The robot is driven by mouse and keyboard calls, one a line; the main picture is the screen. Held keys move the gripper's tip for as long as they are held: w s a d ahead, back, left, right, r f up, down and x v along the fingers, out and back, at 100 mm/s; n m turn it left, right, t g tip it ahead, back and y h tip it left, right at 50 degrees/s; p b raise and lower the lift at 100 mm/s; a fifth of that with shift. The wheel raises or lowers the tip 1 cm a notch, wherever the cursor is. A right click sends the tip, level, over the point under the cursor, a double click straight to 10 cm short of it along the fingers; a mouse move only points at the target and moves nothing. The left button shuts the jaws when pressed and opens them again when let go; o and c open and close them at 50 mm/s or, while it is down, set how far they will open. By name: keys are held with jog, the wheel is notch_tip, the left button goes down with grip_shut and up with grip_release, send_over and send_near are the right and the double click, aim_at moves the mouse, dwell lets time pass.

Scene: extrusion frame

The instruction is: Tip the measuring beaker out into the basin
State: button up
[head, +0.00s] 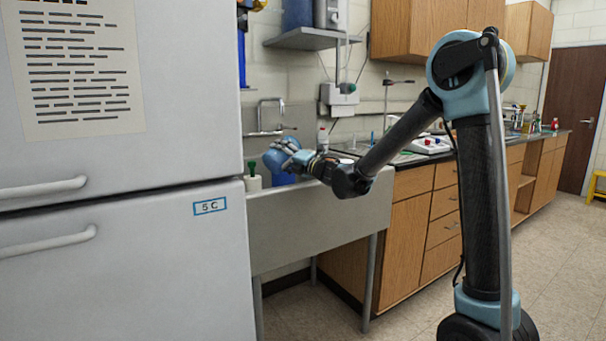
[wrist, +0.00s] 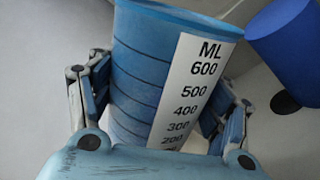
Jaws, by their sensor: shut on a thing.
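The measuring beaker is blue with a white scale strip marked ML, 600 down to 200. It fills the middle of the wrist view (wrist: 140,75), tilted there, with its wide rim at the top. My gripper (wrist: 165,95) is shut on it, with fingers on both sides. In the head view the beaker (head: 272,160) and gripper (head: 291,154) are over the steel basin (head: 335,212), and the beaker leans over. The inside of the beaker is hidden, and I see no liquid flowing. The basin's pale floor and a dark drain (wrist: 286,102) show beyond the beaker.
A plain blue cylinder (wrist: 287,40) is in the basin, close right of the beaker in the wrist view. A green-topped bottle (head: 254,178) stands at the basin's left. A tap (head: 268,116) rises behind. A large grey cabinet (head: 120,240) blocks the left; floor is open at right.

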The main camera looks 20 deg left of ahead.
jog(key=shift+w+r+m+p, duration=0.15)
jog(key=shift+r+m+p, duration=0.4)
jog(key=shift+m, duration=0.35)
dwell(0.6)
jog(key=shift+w+d+f+m+t+p, duration=0.1)
jog(key=shift+w+d+m+t+p, duration=0.2)
jog(key=shift+m, duration=0.2)
jog(key=shift+w+d+f+m+t+p, duration=0.1)
jog(key=shift+w+m+p, duration=0.05)
jog(key=shift+w+m, duration=0.3)
dwell(0.9)
jog(key=shift+w+d+f+m+p, duration=0.1)
jog(key=shift+m+p, duration=0.1)
jog(key=shift+m, duration=0.35)
jog(key=shift+w+d+f+m+p, duration=0.1)
jog(key=shift+m+p, duration=0.1)
jog(key=shift+m, duration=0.3)
dwell(0.5)
jog(key=shift+r, duration=0.1)
